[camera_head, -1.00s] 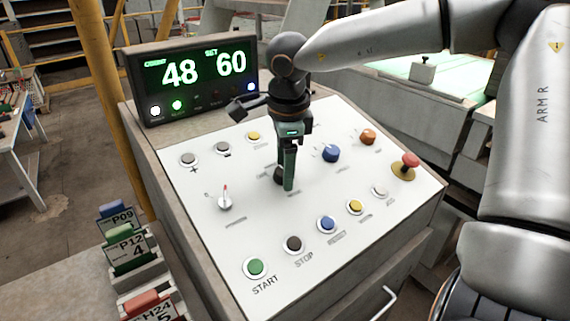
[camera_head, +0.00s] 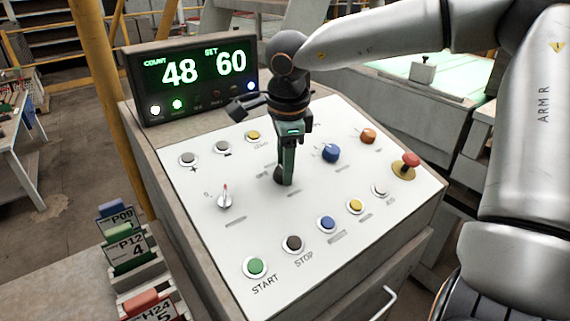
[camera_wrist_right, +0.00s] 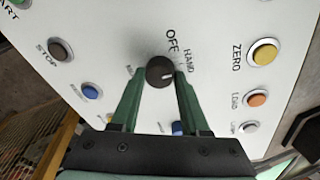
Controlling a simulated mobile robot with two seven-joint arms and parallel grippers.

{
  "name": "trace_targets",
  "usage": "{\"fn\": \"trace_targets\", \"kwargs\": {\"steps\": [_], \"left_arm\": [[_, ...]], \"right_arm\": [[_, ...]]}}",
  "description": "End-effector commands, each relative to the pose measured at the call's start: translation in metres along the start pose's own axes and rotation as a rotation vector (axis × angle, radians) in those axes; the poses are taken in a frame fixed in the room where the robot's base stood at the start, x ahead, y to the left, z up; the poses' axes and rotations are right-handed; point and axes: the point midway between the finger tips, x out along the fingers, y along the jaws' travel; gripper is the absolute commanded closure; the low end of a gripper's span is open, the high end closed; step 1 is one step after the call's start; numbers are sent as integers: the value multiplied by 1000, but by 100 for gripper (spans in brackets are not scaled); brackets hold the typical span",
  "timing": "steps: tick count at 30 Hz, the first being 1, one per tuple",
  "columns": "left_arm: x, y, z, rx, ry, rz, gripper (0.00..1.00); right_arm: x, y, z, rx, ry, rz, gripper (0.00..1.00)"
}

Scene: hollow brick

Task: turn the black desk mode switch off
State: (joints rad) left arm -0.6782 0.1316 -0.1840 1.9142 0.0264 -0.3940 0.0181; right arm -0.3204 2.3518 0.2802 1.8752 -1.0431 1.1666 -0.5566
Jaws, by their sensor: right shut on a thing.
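The black desk mode switch (camera_wrist_right: 160,72) is a round knob with a white pointer mark, seen between the green fingers in the right wrist view. The mark points to the right in that view, and OFF and HAND are printed beside the knob. In the head view the knob (camera_head: 279,174) is partly hidden behind the fingers. My right gripper (camera_head: 286,182) reaches down onto the white panel and is shut on the knob; its fingertips (camera_wrist_right: 161,75) sit on either side of it. My left gripper is not in view.
The sloped white panel (camera_head: 190,222) carries a blue knob (camera_head: 330,153), a red mushroom button (camera_head: 411,160), a small lever (camera_head: 225,198) and several push buttons close by. A display (camera_head: 190,75) reading 48 and 60 stands behind. Card holders (camera_head: 128,250) stand at the left.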

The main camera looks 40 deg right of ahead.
Motion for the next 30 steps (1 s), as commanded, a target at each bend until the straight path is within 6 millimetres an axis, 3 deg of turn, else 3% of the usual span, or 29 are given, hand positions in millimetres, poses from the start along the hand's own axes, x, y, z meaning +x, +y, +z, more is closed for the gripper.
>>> {"fn": "trace_targets", "kwargs": {"steps": [30], "left_arm": [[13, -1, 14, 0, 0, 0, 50]], "right_arm": [[0, 1, 1, -745, 64, -89, 100]]}}
